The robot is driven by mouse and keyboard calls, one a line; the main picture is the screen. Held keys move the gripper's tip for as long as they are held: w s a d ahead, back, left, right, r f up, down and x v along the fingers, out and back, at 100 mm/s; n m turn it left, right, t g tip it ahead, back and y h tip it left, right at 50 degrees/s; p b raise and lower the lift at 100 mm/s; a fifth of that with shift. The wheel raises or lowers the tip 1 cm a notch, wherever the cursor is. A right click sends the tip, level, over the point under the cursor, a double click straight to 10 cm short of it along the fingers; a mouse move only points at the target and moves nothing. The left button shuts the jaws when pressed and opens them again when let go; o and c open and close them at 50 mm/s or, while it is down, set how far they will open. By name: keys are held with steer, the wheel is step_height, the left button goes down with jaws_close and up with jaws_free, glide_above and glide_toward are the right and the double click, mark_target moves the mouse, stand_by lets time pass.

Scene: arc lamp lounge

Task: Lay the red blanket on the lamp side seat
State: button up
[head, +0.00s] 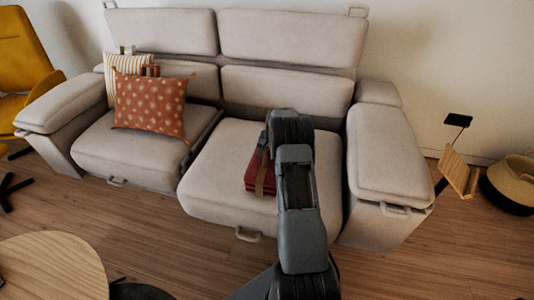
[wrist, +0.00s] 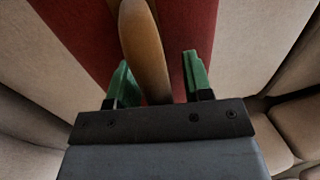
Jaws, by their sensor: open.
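The red blanket (head: 255,172) lies folded on the right seat (head: 220,185) of the beige sofa, with a brown strap (head: 264,160) across its top. My arm covers its right part in the head view. In the wrist view the blanket (wrist: 190,25) fills the middle. My gripper (wrist: 158,80) is open over it, its green fingers on either side of the raised brown strap (wrist: 145,50). The fingers are apart from the strap at the sides. I cannot tell whether the fingertips touch the blanket. No lamp can be made out for certain.
An orange dotted cushion (head: 152,104) and a striped cushion (head: 127,68) rest on the left seat (head: 135,155), whose front is bare. A round wooden table (head: 50,270) stands at the lower left. A woven basket (head: 512,182) stands on the floor at right.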

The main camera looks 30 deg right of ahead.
step_height(320, 180, up, 11)
steer(key=s+d+p, duration=0.2)
steer(key=p, duration=0.1)
steer(key=s+a+r+n, duration=0.2)
steer(key=a+r, duration=0.6)
steer(key=s+a+r+n, duration=0.2)
steer(key=s+a+r, duration=0.3)
steer(key=a, duration=0.4)
steer(key=s+a+n, duration=0.2)
steer(key=s+a, duration=0.3)
steer(key=s, duration=0.4)
steer(key=s+a+f+n+t+h, duration=0.1)
steer(key=s+a+n, duration=0.2)
steer(key=s+a, duration=0.3)
steer(key=s, duration=0.3)
steer(key=shift+s+a+n+h, duration=0.2)
steer(key=shift+s+n+h, duration=0.1)
